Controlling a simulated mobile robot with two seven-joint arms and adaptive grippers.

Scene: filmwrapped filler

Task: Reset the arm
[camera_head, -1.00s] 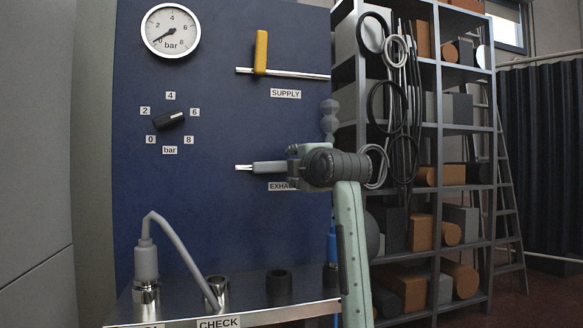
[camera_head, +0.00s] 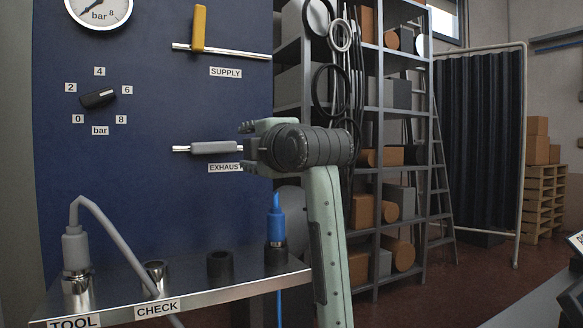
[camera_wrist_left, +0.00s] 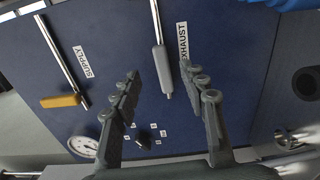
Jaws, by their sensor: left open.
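My left gripper (camera_head: 248,146) is open and empty, just right of the grey exhaust handle (camera_head: 212,148) on the blue panel (camera_head: 150,190). In the left wrist view the grey handle (camera_wrist_left: 162,70) shows between the two open fingers (camera_wrist_left: 163,88), with gaps on both sides. The handle lies level along its silver pipe. The yellow supply handle (camera_head: 199,28) stands upright across its pipe. The black pressure knob (camera_head: 98,97) and the round gauge (camera_head: 98,8) are farther left; the gauge is cut off at the top. My right gripper is not in view.
A metal shelf (camera_head: 150,297) below the panel carries a grey hose connector (camera_head: 75,248), a CHECK socket (camera_head: 155,271), a black socket (camera_head: 220,265) and a blue connector (camera_head: 277,220). A storage rack (camera_head: 378,190) with boxes and hanging cables stands behind my arm.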

